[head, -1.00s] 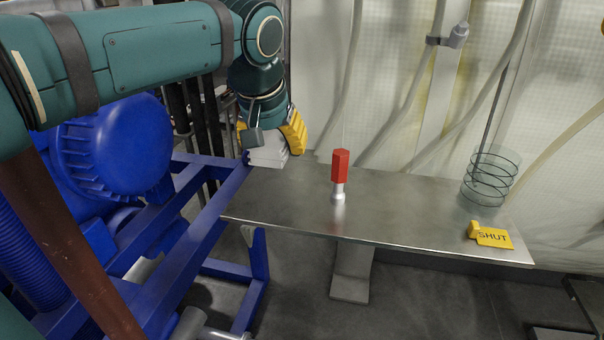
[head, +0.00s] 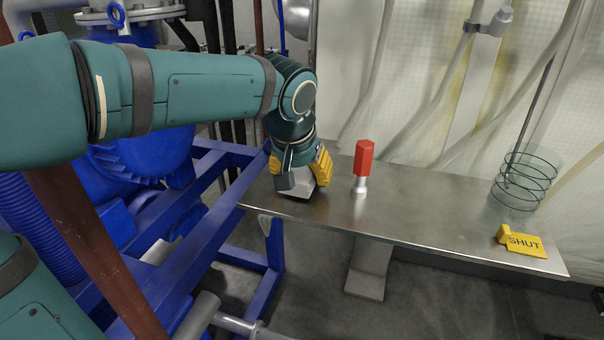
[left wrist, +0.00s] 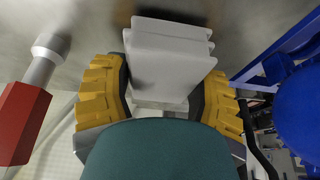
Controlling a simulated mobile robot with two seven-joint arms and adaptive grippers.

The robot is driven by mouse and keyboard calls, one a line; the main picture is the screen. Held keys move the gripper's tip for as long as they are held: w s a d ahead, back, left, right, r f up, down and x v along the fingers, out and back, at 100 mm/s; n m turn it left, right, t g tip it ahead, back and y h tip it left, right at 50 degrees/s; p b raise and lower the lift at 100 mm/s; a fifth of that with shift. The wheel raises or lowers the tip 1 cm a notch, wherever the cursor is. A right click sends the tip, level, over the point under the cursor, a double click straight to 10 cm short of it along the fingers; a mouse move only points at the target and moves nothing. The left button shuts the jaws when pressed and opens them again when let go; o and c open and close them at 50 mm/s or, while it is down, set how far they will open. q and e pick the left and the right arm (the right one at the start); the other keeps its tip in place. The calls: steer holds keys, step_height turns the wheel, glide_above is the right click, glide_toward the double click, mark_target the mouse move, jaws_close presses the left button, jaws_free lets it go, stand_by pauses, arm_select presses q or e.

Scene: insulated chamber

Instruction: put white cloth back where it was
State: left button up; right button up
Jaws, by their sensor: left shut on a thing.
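The white cloth (head: 297,187) is a folded stack of several layers, held at the left end of the metal shelf (head: 420,216). My left gripper (head: 303,182) has its yellow-padded fingers on either side of the cloth and is shut on it. In the left wrist view the cloth (left wrist: 170,60) sits between the two fingers (left wrist: 165,92). I cannot tell whether its underside touches the shelf. My right gripper is not in view.
A red-handled tool (head: 363,162) stands upright on the shelf just right of the cloth. A yellow SHUT tag (head: 522,242) and a wire coil (head: 524,182) are at the right end. Blue machinery (head: 150,160) stands left. The shelf's middle is clear.

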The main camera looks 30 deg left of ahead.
arm_select(q)
steer(key=shift+f, duration=0.25)
steer(key=o, duration=1.2)
steer(key=p+v, duration=0.1)
steer(key=v, duration=1.1)
